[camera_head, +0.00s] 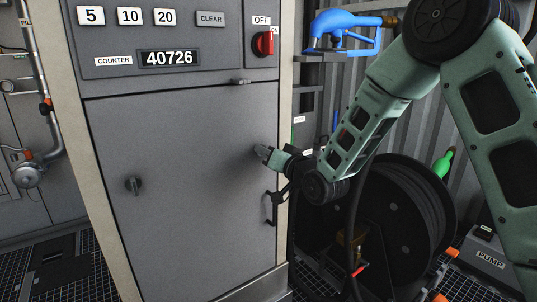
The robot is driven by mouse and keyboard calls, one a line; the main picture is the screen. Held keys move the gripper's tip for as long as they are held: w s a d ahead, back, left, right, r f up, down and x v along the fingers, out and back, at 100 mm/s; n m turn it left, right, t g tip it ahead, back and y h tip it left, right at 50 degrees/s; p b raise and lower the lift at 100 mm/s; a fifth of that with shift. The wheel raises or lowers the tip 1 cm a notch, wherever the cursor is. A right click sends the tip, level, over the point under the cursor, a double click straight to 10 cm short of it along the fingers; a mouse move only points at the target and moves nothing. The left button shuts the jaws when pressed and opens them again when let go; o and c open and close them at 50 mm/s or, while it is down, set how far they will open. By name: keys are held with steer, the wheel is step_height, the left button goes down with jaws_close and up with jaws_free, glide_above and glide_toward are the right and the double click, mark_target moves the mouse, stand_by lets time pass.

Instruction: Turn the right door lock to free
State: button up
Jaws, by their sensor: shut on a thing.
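The grey cabinet door (200,130) is closed. My gripper (262,153) is at the right part of the door, with its fingers against the door surface and closed on the right door lock. The lock itself is hidden by the fingers, so its angle cannot be read. The left door lock (133,186) is a small dark knob on a round base, lower on the left side of the door.
Above the door is a panel with a counter (168,58), buttons and a red switch (263,44). A small latch (241,82) sits at the door's top edge. A blue fuel nozzle (342,30) hangs at right, above a black hose reel (400,215).

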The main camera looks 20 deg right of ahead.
steer(key=m+p, duration=0.2)
steer(key=m, duration=1)
stand_by(0.7)
steer(key=o, duration=1)
steer(key=shift+f, duration=0.1)
